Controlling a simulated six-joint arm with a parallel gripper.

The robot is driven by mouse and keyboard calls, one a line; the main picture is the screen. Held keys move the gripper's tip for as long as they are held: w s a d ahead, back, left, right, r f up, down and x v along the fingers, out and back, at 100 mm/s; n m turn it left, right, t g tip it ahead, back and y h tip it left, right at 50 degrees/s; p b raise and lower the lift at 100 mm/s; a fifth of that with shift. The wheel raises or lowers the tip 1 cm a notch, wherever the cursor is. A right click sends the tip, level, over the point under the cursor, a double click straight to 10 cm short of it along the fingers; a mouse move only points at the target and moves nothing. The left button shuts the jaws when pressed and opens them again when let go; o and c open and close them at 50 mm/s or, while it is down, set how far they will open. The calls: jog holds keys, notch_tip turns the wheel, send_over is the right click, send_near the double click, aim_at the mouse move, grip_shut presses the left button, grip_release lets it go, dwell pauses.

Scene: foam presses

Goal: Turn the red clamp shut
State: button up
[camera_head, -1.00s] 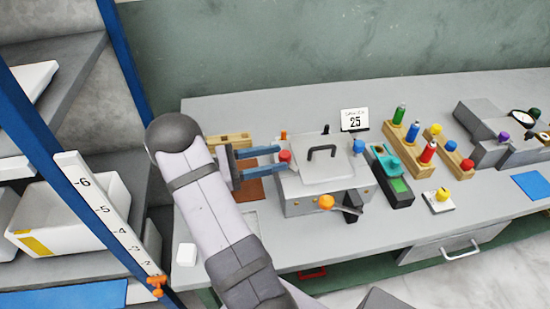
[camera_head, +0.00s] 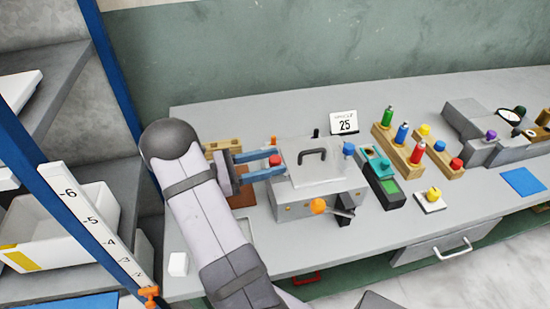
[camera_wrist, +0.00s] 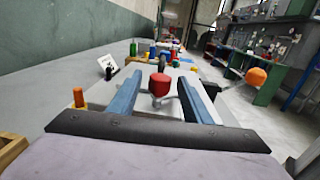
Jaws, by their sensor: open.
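The red clamp (camera_head: 275,160) is a red knob at the left side of the grey press box (camera_head: 310,204). It also shows in the wrist view (camera_wrist: 158,85), upright on a metal stem. My gripper (camera_head: 268,164) is open, with its two blue fingers pointing right toward the box. In the wrist view the fingers (camera_wrist: 163,98) stand one on each side of the red knob, with a gap on both sides. The press has a clear-looking lid with a black handle (camera_head: 312,155). A blue knob (camera_head: 348,148) stands at its right side. Whether the fingers reach past the knob is hard to tell.
An orange ball lever (camera_head: 318,206) sticks out at the press front. A sign reading 25 (camera_head: 344,122) stands behind. A teal device (camera_head: 382,176) and wooden racks with coloured bottles (camera_head: 398,146) stand to the right. A small orange peg (camera_wrist: 79,97) is left of the fingers.

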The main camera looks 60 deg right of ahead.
jog(key=shift+s+d, duration=0.5)
jog(key=shift+d, duration=0.05)
jog(key=shift+c, duration=0.7)
jog(key=c, duration=0.9)
